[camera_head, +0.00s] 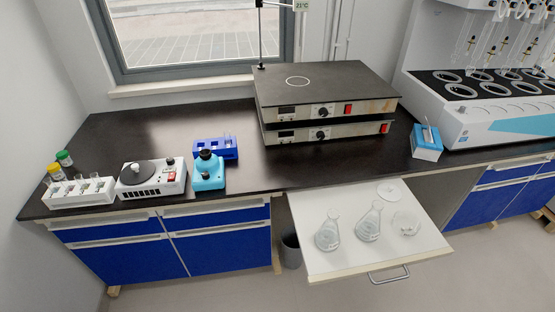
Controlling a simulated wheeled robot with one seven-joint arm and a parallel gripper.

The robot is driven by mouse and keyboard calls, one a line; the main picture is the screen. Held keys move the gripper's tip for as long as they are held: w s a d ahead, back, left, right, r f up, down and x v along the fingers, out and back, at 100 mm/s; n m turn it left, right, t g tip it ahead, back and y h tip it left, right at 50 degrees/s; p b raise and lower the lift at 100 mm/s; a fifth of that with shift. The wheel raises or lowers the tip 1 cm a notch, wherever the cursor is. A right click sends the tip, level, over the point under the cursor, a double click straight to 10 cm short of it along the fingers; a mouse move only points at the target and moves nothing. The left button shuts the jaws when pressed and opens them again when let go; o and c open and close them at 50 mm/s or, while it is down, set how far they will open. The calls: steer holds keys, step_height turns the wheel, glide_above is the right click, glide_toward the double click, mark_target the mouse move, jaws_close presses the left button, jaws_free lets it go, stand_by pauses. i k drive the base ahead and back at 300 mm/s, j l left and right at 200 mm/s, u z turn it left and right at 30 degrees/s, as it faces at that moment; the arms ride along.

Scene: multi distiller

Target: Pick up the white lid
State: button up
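A pale, flat round piece (389,191) lies at the back of the pulled-out white shelf (330,268). It looks like a lid, but it blends with the white surface and I cannot tell for sure that it is the white lid. A clear round dish (405,223) lies just in front of it and to its right. Two clear conical flasks stand upright on the same shelf, one to the left (328,237) and one nearer the middle (369,226). My gripper is not in view.
Two stacked hot plates (325,95) stand on the black bench (240,120) behind the shelf. A blue-and-white box (427,143) and a large multi-position distiller (500,110) are at right.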

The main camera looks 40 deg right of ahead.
mark_target(390, 193)
steer(key=z, duration=1.4)
